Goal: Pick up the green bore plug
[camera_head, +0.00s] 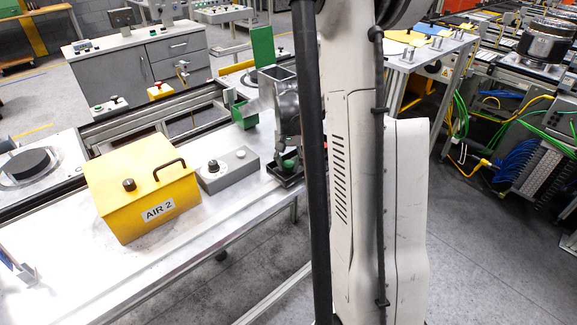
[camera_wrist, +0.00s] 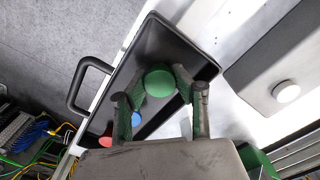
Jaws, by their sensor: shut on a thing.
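The green bore plug (camera_wrist: 159,81) shows a round green top between the two fingers of my gripper (camera_wrist: 160,90) in the wrist view. The fingers are shut on its sides. It is over the dark tray (camera_wrist: 190,50); I cannot tell whether its lower end touches the tray floor. A blue plug (camera_wrist: 136,118) and a red plug (camera_wrist: 67,127) are also in the tray, the red one partly hidden. In the head view, the green plug (camera_head: 289,163) shows small under my gripper, above the dark tray (camera_head: 292,182) at the bench's right end.
A grey button box (camera_head: 226,172) and a yellow box marked AIR 2 (camera_head: 143,187) stand left of the tray. The front bench strip is clear.

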